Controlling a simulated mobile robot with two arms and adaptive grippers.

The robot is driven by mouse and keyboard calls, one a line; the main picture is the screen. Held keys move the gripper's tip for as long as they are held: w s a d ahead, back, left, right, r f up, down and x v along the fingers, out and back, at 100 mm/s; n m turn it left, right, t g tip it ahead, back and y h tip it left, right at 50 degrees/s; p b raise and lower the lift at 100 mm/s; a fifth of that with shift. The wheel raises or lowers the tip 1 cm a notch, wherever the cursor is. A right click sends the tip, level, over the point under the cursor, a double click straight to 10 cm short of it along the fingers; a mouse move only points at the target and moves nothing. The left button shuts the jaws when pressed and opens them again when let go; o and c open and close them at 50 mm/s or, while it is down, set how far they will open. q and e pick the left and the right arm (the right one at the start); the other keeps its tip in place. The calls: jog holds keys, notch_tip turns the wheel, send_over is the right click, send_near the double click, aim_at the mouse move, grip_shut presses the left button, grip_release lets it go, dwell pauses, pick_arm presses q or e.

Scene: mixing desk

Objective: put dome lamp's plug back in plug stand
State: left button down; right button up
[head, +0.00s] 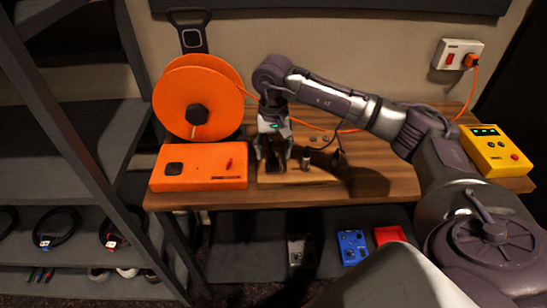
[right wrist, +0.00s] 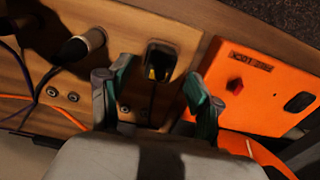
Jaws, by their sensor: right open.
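The wooden plug stand (head: 318,176) lies on the desk, right of an orange box. My right gripper (head: 273,158) points down over its left part, open. In the right wrist view the open fingers (right wrist: 155,76) stand on either side of a black, plug-like piece (right wrist: 160,60) with a yellow mark, apart from it. A dark cord runs from it toward me; whether it is seated in the stand is unclear. Another black plug (right wrist: 74,49) sits at a round metal socket (right wrist: 95,37) in the stand. I cannot tell which belongs to the dome lamp. My left gripper is out of view.
The orange box (head: 200,168) with a red switch and an orange cable reel (head: 183,100) stand close left of the gripper. A yellow box (head: 492,150) is at the right end. An orange cable crosses the desk to a wall socket (head: 457,56). Coloured boxes lie below.

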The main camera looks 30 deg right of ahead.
notch_tip(320, 180, up, 9)
jog(key=shift+f, duration=0.2)
dwell(0.5)
